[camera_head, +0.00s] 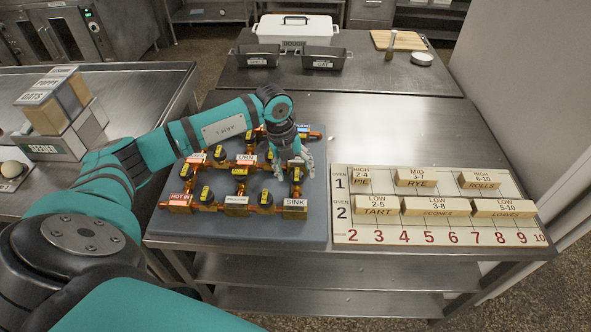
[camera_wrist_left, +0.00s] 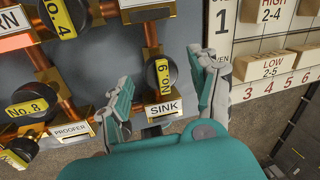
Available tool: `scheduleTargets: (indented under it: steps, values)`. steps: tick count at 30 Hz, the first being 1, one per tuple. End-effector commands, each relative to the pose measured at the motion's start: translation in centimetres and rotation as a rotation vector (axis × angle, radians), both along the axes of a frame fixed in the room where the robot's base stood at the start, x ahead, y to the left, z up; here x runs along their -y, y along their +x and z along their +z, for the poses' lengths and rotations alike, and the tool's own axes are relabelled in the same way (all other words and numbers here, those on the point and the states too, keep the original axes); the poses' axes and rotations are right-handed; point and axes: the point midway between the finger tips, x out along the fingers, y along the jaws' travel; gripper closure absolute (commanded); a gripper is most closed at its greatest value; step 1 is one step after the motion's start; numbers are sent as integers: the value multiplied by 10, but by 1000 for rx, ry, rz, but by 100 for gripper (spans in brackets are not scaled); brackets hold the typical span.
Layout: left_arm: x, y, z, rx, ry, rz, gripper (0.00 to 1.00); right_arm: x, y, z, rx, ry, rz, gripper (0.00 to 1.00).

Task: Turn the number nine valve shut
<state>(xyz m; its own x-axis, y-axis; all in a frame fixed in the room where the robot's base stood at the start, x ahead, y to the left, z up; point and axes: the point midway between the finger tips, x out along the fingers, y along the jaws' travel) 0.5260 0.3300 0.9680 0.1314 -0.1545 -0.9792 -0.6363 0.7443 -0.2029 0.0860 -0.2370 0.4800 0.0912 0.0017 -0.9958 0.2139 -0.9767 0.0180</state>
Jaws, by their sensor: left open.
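The number nine valve (camera_wrist_left: 160,74) is a round black knob with a yellow label, on a copper pipe just above the white SINK plate (camera_wrist_left: 164,108). Its label lies roughly along the pipe. My left gripper (camera_wrist_left: 166,80) is open, with one finger left of the knob and the other right of it; I cannot tell whether they touch it. In the head view my left gripper (camera_head: 294,167) points down over the right side of the valve board (camera_head: 310,228) and partly hides this valve. My right gripper is not in view.
Other valves stand close by, including number eight (camera_wrist_left: 27,106) and number four (camera_wrist_left: 62,18). An oven schedule board (camera_head: 450,236) with wooden blocks lies right of the valve board. Tins (camera_head: 324,60) and a white dough box (camera_head: 297,30) stand behind.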

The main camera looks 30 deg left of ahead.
Motion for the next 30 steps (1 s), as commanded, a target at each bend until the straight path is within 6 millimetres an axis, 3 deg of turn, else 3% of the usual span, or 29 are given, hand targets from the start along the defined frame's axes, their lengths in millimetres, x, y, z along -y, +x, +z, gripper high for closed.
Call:
scheduleTargets:
  steps: [6, 14, 26, 30]
  values:
    - [3, 2, -14, 0, 0, -2, 38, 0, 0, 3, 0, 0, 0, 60]
    - [3, 2, -15, 0, 0, -1, 38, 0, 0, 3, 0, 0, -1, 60]
    - [2, 2, -15, 0, 0, -1, 90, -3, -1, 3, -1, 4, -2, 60]
    - [2, 2, -15, 0, 0, -3, 94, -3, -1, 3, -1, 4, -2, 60]
